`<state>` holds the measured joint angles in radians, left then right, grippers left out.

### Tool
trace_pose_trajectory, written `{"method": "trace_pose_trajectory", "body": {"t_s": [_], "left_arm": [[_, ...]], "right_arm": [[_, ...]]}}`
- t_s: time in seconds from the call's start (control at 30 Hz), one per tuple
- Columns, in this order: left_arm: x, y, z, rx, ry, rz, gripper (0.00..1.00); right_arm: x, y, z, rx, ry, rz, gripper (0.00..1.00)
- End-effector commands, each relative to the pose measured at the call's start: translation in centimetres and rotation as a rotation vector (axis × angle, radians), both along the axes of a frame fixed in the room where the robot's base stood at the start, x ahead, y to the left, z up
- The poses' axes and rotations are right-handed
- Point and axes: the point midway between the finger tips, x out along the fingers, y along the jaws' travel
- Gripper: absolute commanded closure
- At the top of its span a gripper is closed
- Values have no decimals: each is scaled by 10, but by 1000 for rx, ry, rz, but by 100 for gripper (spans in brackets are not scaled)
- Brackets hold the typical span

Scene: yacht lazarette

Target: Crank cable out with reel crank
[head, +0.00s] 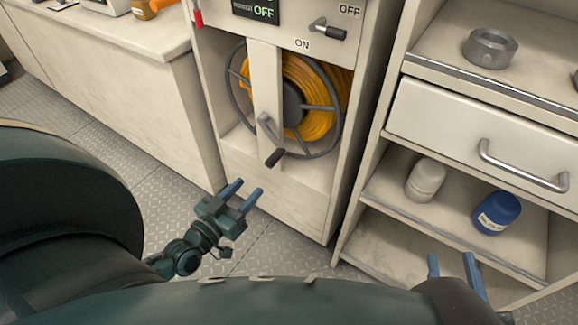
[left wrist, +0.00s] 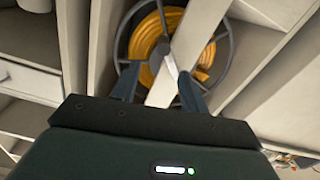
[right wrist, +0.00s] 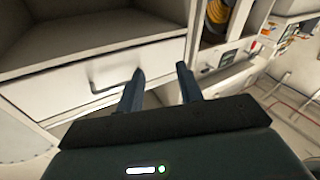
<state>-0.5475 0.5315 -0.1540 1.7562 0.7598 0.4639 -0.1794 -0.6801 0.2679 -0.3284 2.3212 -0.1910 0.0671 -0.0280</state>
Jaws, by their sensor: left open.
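The cable reel holds coiled yellow-orange cable (head: 318,95) inside a dark round rim in the cabinet's opening. Its reel crank (head: 267,128) has a metal arm and a dark grip (head: 275,157) pointing down and outward. A pale upright post crosses the reel. My left gripper (head: 246,190) is open and empty, below and in front of the crank, apart from it. My right gripper (head: 451,258) is open and empty near the lower right shelves.
A panel above the reel has a lever switch (head: 320,29) between ON and OFF marks and a display reading OFF. A counter (head: 110,40) stands left.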

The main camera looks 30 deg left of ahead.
Motion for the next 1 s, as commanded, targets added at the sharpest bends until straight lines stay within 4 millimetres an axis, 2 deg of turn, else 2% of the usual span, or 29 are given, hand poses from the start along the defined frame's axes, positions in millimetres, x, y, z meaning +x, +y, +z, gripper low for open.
{"method": "trace_pose_trajectory", "body": {"t_s": [0.03,0.23,0.7,0.83,1.0], "left_arm": [[1,4,-6,0,-7,7,56],[15,6,-4,-1,-18,15,56],[107,-2,-5,-4,-17,14,56],[122,-3,-5,-2,-15,13,56],[131,-5,-4,-2,-12,12,56]], "right_arm": [[-1,1,-4,1,-10,4,64],[-2,2,-2,7,-29,12,64],[1,6,-4,69,-49,31,64],[1,7,-3,83,-47,34,64],[1,7,-4,89,-43,36,64]]}}
